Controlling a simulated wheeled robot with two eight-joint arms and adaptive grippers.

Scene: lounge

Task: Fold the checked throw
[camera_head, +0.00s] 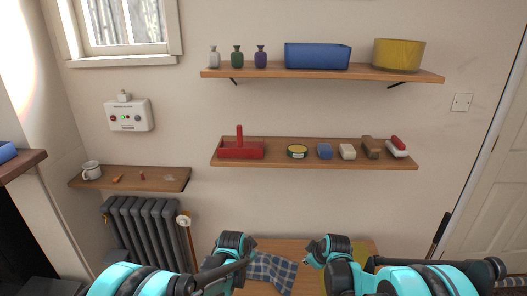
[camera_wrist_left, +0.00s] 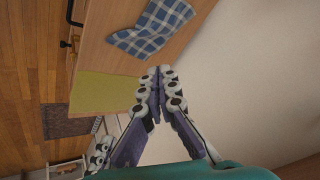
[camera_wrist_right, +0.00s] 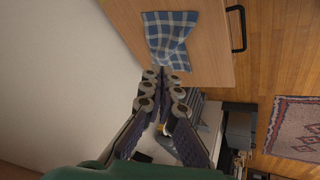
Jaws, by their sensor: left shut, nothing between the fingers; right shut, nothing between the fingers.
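My left gripper (camera_wrist_left: 160,74) is shut and empty, above and apart from the throw. My right gripper (camera_wrist_right: 166,76) is shut and empty, its tips appearing just beyond the throw's narrow end. In the head view my arms flank the throw; the fingertips are hard to make out.
A yellow-green mat or cloth (camera_wrist_left: 105,92) lies on the wooden top (camera_wrist_left: 98,45) beside the throw. Dark handles sit on the furniture's front. Wall shelves hold a red caddy (camera_head: 241,149), a blue bin (camera_head: 317,56) and a yellow tub (camera_head: 398,54). A radiator (camera_head: 140,228) stands left.

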